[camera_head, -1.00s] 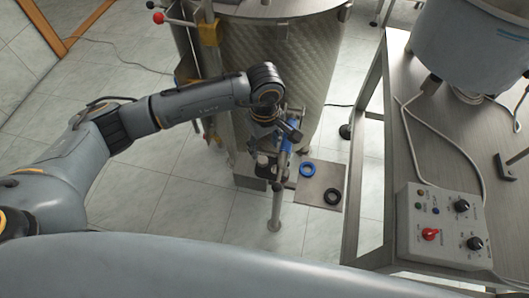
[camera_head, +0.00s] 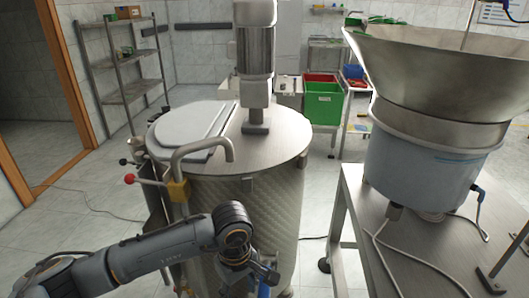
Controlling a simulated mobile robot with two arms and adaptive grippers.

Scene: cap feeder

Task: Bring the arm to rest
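My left arm (camera_head: 165,250) comes in from the lower left, in front of the steel tank (camera_head: 243,190). Its wrist bends down at the bottom edge of the view. Only the upper part of my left gripper (camera_head: 262,279) shows there, and its fingertips are cut off by the frame edge. A small blue part shows beside it. I cannot tell whether it is open or holds anything. My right arm and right gripper are not in view.
The tank's lid carries a motor column (camera_head: 255,60) and a bent pipe (camera_head: 203,146). At the right, a metal table (camera_head: 350,200) bears a large hopper feeder (camera_head: 420,165). Behind are a green bin (camera_head: 324,103) and a shelf rack (camera_head: 125,75). Floor is open at the left.

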